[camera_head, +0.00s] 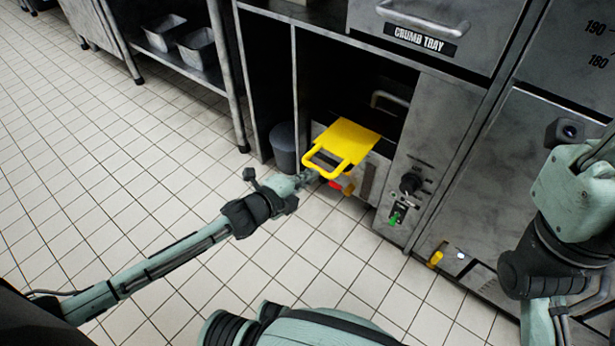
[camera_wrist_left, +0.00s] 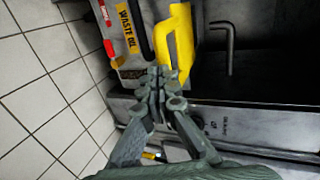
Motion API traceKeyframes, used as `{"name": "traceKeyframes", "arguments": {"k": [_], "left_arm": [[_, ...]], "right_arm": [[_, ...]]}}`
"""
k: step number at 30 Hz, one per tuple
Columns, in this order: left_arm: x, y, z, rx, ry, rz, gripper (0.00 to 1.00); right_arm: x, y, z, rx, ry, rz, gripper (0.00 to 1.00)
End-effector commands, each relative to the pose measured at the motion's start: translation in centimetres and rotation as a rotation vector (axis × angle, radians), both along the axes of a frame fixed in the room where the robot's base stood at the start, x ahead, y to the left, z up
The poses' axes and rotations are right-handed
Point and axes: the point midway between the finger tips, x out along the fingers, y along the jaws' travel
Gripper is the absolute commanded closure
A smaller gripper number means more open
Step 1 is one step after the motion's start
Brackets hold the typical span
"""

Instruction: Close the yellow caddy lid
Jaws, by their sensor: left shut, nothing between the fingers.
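The yellow lid (camera_head: 352,138) with its loop handle shows in the head view at the front of the dark bay under the counter. It sits over a grey caddy (camera_head: 378,172) that it partly covers. How far the lid stands open is hard to tell. Contact is unclear. My right gripper is out of view.
A dark grey bin (camera_head: 285,146) stands left of the lid. A panel with a black knob (camera_head: 410,183) and a green switch (camera_head: 395,217) is to the right. The crumb tray front (camera_head: 425,38) is above. The tiled floor (camera_head: 110,180) at left is free.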

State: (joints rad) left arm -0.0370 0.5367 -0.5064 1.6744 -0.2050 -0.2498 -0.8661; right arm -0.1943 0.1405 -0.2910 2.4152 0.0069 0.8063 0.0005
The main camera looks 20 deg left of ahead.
Motion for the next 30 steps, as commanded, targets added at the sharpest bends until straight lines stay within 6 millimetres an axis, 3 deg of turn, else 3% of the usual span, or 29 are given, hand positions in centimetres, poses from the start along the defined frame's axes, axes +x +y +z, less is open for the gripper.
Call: {"name": "traceKeyframes", "arguments": {"k": [9,13,18,30], "left_arm": [[8.0,-2.9,0.2,0.0,-0.005,0.0,1.0],[10.4,-3.8,0.1,-0.001,-0.004,-0.001,1.0],[11.6,-4.2,0.1,0.001,-0.002,-0.001,1.0],[11.5,-4.1,0.1,0.001,0.0,0.0,1.0]], "right_arm": [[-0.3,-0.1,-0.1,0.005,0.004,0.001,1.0],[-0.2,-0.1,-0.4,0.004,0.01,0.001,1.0],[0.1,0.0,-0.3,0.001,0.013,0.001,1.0],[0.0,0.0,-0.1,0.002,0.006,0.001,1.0]]}}
